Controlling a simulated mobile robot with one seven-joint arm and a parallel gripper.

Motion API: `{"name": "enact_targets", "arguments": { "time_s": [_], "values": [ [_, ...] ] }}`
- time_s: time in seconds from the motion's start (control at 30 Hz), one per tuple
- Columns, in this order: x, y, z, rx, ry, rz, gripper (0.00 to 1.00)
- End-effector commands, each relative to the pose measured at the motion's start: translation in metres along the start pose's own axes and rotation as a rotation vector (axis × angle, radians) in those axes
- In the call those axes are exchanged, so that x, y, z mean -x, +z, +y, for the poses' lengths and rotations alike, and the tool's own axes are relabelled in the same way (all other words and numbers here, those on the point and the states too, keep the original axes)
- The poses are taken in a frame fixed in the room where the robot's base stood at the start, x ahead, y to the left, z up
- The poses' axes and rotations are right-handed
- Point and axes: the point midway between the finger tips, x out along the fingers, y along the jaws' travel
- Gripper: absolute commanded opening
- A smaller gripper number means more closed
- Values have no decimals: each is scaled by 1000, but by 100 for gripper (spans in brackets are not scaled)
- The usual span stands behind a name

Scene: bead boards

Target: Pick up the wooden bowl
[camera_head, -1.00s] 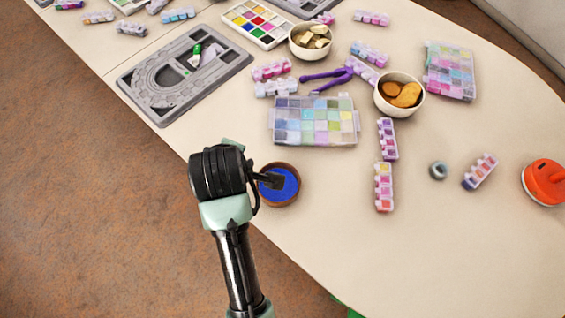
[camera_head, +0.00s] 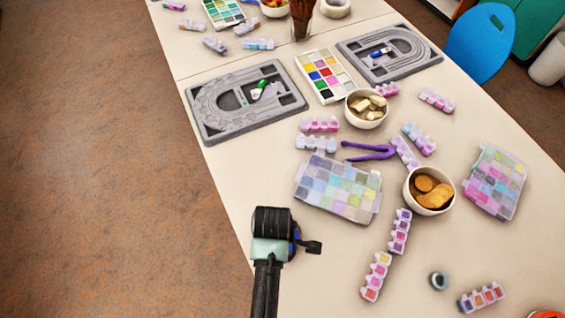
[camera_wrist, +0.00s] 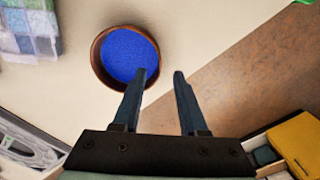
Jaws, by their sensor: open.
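The wooden bowl (camera_wrist: 98,63) is round and brown with a bright blue fill, and sits on the cream table in the upper left middle of the wrist view. My gripper (camera_wrist: 160,76) is open and empty between its two dark fingers. The left fingertip overlaps the bowl's lower right rim in the picture; I cannot tell whether it touches. The right finger is clear of the bowl, to its right. In the head view my gripper (camera_head: 313,247) is over the table's left edge and hides nearly all of the bowl; only a little blue shows beside it.
A lidded bead box (camera_head: 338,188) lies just beyond my gripper. Bead strips (camera_head: 376,277), purple pliers (camera_head: 370,151) and a white bowl of biscuits (camera_head: 410,190) lie to the right. Grey bead boards (camera_head: 247,105) are farther back. The table edge and brown floor are close on the left.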

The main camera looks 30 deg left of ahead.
Motion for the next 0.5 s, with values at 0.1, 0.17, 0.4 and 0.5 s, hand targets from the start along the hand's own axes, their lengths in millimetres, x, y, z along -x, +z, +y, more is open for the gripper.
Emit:
{"name": "enact_targets", "arguments": {
  "time_s": [0.1, 0.17, 0.4, 0.5],
  "values": [
    [-10, 0, 0, -1, 1, 1, 42],
    [-12, 0, 0, -1, 1, 1, 42],
    [-36, -4, 0, 0, -2, 0, 42],
    [-50, -5, 0, -1, 0, 0, 42]
  ]
}}
